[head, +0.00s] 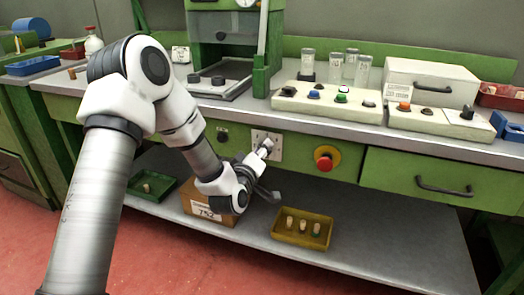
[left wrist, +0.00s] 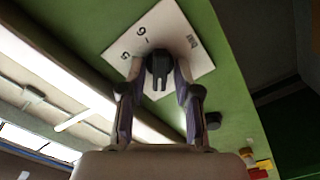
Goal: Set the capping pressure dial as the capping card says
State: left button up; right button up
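The pressure dial is a black knob (left wrist: 159,65) on a white square plate (left wrist: 188,28) printed with "bar", "5" and "6"; other marks are hidden. In the head view this plate (head: 277,141) sits on the green front panel under the worktop. My left gripper (head: 264,150) is at the plate. In the left wrist view its two fingers (left wrist: 160,72) stand either side of the knob, very close to it; whether they press on it I cannot tell. My right gripper is not in view.
A red button on a yellow base (head: 326,157) and a dark round knob (head: 222,135) flank the plate. A yellow tray of corks (head: 288,236) and a cardboard box (head: 196,207) are on the lower shelf. Control boxes (head: 310,104) and glass tubes (head: 350,64) stand on top.

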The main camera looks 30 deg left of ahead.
pick_arm(q)
jog(key=shift+s, duration=0.15)
jog(key=v, duration=0.7)
jog(key=shift+s, duration=0.15)
